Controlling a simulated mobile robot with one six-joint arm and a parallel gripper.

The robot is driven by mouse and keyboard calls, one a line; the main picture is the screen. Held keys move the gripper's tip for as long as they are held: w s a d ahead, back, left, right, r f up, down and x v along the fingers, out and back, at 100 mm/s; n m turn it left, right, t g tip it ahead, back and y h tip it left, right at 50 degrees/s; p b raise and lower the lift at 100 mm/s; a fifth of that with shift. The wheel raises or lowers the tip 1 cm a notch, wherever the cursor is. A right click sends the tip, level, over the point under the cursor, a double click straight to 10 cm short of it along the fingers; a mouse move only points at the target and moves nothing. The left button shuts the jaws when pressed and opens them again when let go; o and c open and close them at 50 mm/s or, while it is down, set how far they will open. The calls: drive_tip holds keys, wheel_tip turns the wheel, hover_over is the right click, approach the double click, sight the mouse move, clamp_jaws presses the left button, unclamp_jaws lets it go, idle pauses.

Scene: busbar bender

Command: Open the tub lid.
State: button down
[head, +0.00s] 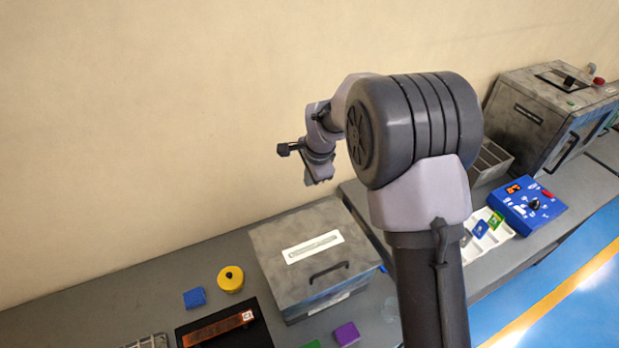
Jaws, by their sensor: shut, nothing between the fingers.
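The grey tub (337,302) stands on the bench in the lower middle of the head view. Its lid (283,238) is down and closed on top. The lid bears a white label strip (313,246) and a black bar handle (328,271) near its front edge. My gripper (318,180) is up in the air, above and behind the tub's lid in the picture, apart from it. It is shut and empty. My arm hides part of the bench to the right of the tub.
Left of the tub lie a yellow round piece (230,280), a blue block (195,298) and a black tray with a copper bar (218,327). A purple block (346,333) lies in front. At right are a blue control box (528,205) and a grey machine (545,112).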

idle(0.9)
drive_tip(key=c, duration=1.5)
unclamp_jaws()
drive_tip(key=v, duration=1.7)
drive_tip(key=shift+r+b, duration=0.25)
drive_tip(key=shift+b, duration=0.2)
